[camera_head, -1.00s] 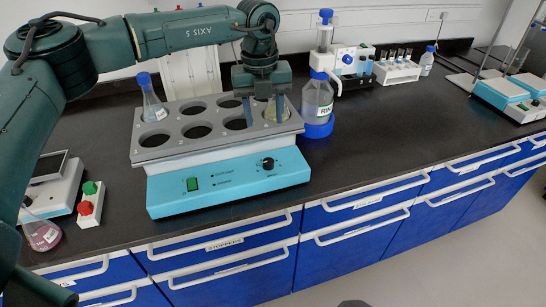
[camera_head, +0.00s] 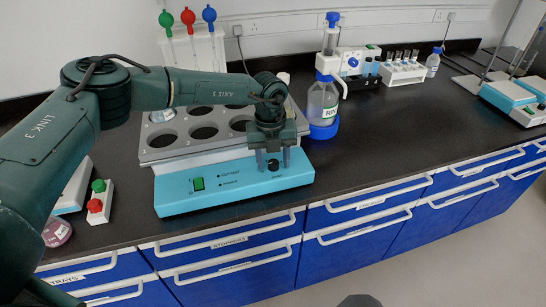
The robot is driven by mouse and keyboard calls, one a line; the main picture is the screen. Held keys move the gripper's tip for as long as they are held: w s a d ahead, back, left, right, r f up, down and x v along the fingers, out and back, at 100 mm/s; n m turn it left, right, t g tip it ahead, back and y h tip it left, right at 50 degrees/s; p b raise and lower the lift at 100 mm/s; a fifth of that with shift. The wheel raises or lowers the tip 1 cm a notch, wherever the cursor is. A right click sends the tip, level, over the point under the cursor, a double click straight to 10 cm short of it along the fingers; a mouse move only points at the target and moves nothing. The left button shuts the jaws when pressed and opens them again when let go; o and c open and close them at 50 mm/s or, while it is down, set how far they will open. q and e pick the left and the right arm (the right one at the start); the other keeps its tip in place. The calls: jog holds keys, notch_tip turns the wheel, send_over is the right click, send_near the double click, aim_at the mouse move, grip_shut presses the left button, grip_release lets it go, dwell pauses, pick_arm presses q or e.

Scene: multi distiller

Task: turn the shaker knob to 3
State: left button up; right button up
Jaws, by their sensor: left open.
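The shaker (camera_head: 228,190) is a turquoise box with a grey holed rack (camera_head: 165,155) on top, standing near the bench's front edge. Its black shaker knob (camera_head: 273,165) is on the right of the front panel. My left gripper (camera_head: 272,158) points down in front of the panel, open, with one finger on each side of the knob. I cannot tell whether the fingers touch it. The number the knob points to is too small to read. The green switch (camera_head: 198,184) is on the panel's left. My right gripper is not in view.
A bottle in a blue holder (camera_head: 323,106) stands right of the shaker. A box with green and red buttons (camera_head: 98,202) is at left, beside a pink flask (camera_head: 57,232). The dark bench (camera_head: 400,130) is clear to the right.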

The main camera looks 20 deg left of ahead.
pick_arm(q)
jog(key=c, duration=1)
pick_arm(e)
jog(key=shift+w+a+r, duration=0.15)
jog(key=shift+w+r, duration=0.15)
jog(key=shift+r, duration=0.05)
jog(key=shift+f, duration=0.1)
